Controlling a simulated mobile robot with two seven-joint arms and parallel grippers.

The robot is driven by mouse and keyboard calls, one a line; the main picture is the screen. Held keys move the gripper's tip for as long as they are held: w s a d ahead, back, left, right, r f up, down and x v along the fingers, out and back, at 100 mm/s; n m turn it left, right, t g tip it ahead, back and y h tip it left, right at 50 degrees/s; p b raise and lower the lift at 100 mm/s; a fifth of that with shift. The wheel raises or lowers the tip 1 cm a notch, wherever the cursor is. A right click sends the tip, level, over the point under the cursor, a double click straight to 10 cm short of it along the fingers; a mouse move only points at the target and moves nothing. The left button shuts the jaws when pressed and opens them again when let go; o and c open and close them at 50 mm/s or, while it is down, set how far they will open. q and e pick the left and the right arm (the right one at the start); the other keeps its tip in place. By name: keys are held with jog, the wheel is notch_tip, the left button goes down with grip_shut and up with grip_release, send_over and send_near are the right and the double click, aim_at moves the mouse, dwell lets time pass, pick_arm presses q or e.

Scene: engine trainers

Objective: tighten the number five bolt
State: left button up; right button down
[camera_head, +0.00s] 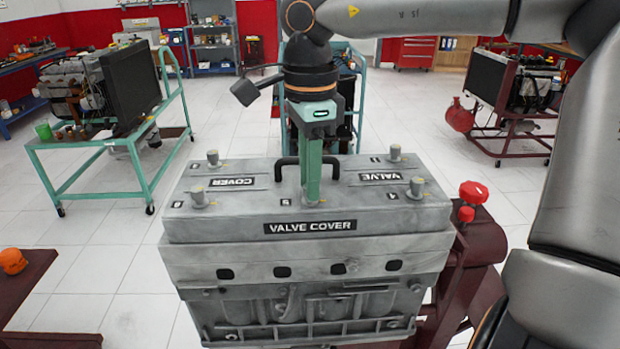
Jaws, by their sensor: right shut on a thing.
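The grey engine block with its valve cover (400,225) stands in front of me, the words VALVE COVER on its front face. My right gripper (311,197) comes straight down onto the middle of the cover near its front edge, beside a small mark that looks like a 5. Its fingers are shut on the number five bolt, which they hide. Other bolts stand upright at the cover's corners: back left (213,158), front left (198,197), back right (395,152) and front right (417,187). My left gripper is not in view.
A black handle (287,162) rises from the cover just behind the gripper. A dark red stand with a red knob (473,192) is at the right of the engine. Other engine trainers stand on a green cart (100,145) and a maroon stand (520,153) behind.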

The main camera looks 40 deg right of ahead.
jog(key=m+b, duration=0.1)
jog(key=m, duration=0.4)
jog(key=shift+m, duration=0.3)
jog(key=m+b, duration=0.1)
jog(key=m, duration=0.4)
jog(key=m+b, duration=0.1)
jog(key=m, duration=0.9)
dwell(0.4)
jog(key=c, duration=0.7)
grip_release()
jog(key=shift+c, duration=0.2)
jog(key=shift+r, duration=0.1)
